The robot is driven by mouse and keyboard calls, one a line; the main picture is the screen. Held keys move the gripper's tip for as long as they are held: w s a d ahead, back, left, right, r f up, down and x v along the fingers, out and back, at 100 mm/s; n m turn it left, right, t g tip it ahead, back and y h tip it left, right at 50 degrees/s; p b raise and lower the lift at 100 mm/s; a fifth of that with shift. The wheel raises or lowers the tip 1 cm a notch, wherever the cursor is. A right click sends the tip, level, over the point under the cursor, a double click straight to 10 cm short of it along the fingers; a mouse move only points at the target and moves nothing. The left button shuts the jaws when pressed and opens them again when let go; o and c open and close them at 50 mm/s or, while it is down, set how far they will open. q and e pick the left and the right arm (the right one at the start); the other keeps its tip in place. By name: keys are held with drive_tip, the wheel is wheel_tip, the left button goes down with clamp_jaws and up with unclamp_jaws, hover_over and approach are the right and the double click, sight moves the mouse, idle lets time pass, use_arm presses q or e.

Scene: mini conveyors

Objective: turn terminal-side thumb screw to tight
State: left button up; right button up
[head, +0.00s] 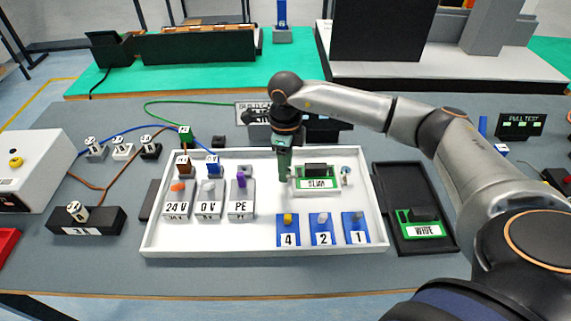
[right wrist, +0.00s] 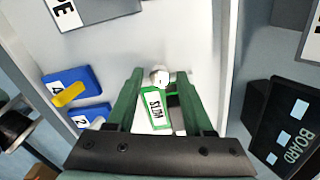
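The green and white carriage labelled SLIM (head: 318,184) sits in the white tray, right of the terminal blocks. My right gripper (head: 284,176) points down at its left end, the end nearer the terminals. In the right wrist view, a small pale round thumb screw (right wrist: 160,76) shows at the end of the SLIM piece (right wrist: 155,108). It lies between the tips of my two green fingers, which stand apart with a gap on each side. In the head view the gripper mostly hides this screw. Another small knob (head: 346,170) stands at the carriage's right end. My left gripper is out of view.
The white tray (head: 200,248) holds terminal blocks 24 V (head: 177,204), 0 V (head: 208,204) and PE (head: 242,204), and blue blocks 4, 2 and 1 in front. A black tray (head: 432,243) with the WIDE piece lies to the right. Coloured cables run behind.

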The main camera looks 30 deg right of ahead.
drive_tip(key=shift+o, duration=0.4)
wheel_tip(320, 180, up, 12)
drive_tip(key=shift+r, duration=0.25)
idle(0.5)
